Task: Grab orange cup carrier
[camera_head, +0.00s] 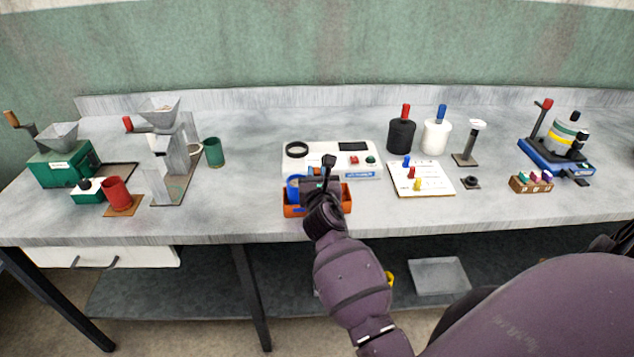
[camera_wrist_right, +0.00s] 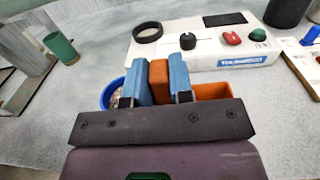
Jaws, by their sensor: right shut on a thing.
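The orange cup carrier (camera_head: 346,201) stands near the front edge of the table, in front of a white device. It also shows in the right wrist view (camera_wrist_right: 214,91), with a blue cup (camera_wrist_right: 113,90) at its left end. In the head view the blue cup (camera_head: 292,187) is partly hidden by my right gripper. My right gripper (camera_wrist_right: 159,83) is over the carrier from the front, its two blue fingers shut on the carrier's orange middle part. I cannot tell whether the carrier is lifted off the table. My left gripper is not in view.
The white device (camera_head: 325,158) with a black ring, a red and a green button stands just behind the carrier. A white board (camera_head: 421,179) with coloured pegs is to the right. Grinders and a red cup (camera_head: 116,191) stand at the left. The table front between them is clear.

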